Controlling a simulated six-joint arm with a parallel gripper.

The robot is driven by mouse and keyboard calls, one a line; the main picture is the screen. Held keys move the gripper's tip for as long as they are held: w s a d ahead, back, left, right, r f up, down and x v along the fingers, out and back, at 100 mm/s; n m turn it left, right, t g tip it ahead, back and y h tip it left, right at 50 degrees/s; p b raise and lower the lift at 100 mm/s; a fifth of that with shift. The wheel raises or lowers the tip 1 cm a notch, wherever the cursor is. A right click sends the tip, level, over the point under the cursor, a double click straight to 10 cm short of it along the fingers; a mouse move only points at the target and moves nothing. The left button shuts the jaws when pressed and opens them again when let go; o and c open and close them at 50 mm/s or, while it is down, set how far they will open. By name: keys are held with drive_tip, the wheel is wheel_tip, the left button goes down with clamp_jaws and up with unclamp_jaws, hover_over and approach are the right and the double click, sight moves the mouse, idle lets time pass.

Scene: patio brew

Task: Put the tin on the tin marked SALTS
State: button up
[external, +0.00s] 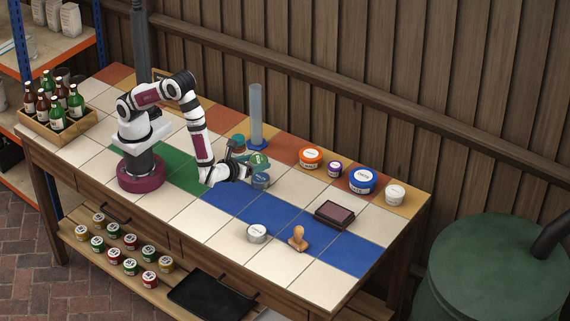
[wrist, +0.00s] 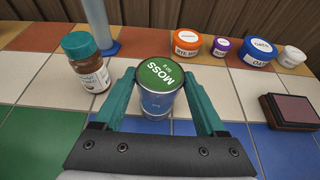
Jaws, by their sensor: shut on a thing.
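My gripper (external: 254,163) has its teal fingers shut on a tin with a green lid marked MOSS (wrist: 162,74); the tin also shows in the external view (external: 259,159). It is upright. A blue-grey tin (external: 261,181) shows right below it in the external view. A bluish metal side (wrist: 158,105) shows under the green lid in the wrist view. I cannot tell whether the two tins touch. A silver tin with a pale top (external: 257,232) stands apart near the table's front. No SALTS lettering is readable in either view.
A brown jar with a teal lid (wrist: 82,62) and a blue-based post (external: 256,115) stand close behind. Orange, purple, blue and white tubs (external: 362,181) line the back right. An ink pad (external: 334,214) and a wooden stamp (external: 298,239) lie to the front right.

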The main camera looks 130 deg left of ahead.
sight(258, 179)
drive_tip(key=f, duration=0.2)
drive_tip(key=a+f, duration=0.1)
drive_tip(key=f, duration=0.1)
drive_tip(key=shift+f, duration=0.35)
drive_tip(key=o, duration=1.3)
drive_tip(key=shift+f, duration=0.1)
drive_tip(key=shift+o, duration=0.2)
drive_tip(key=shift+d+r, duration=0.2)
drive_tip(key=shift+r, duration=0.05)
drive_tip(key=v, duration=1.2)
drive_tip(key=s+a+r+n+g+h, duration=0.1)
drive_tip(key=s+r+n+g+h, duration=0.25)
drive_tip(key=s+r+n, duration=0.4)
drive_tip(key=s+d+r+n+t+h, duration=0.1)
drive_tip(key=s+d+r+n+h, duration=0.1)
drive_tip(key=s, duration=0.5)
drive_tip(key=s+d+r+n+t+h, duration=0.2)
drive_tip(key=s+d+r+n+h, duration=0.1)
drive_tip(key=s+h, duration=0.3)
drive_tip(key=shift+s+d+r, duration=0.35)
drive_tip(key=shift+r, duration=0.45)
